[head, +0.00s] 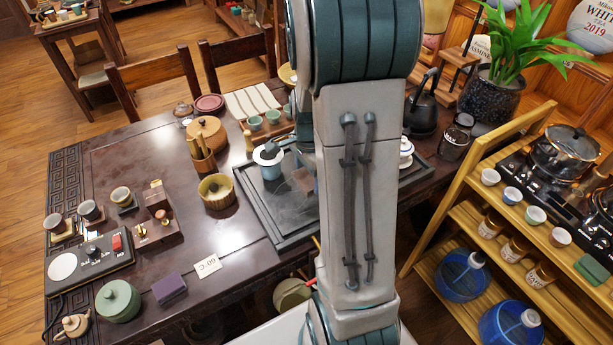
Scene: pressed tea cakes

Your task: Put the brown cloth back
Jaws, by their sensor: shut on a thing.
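My arm stands upright across the middle of the head view and covers part of the table. My gripper is hidden behind it, so its fingers and anything in them cannot be seen. A small brown patch (303,180) shows at the arm's left edge, over the dark tea tray (275,217). I cannot tell whether it is the brown cloth, or whether it lies on the tray or is held above it. No other brown cloth is clearly visible.
A bamboo whisk-like bowl (217,192), a purple block (169,288) and a green lidded jar (118,301) stand on the table (130,165). A wooden shelf (440,222) with cups and pots is at right.

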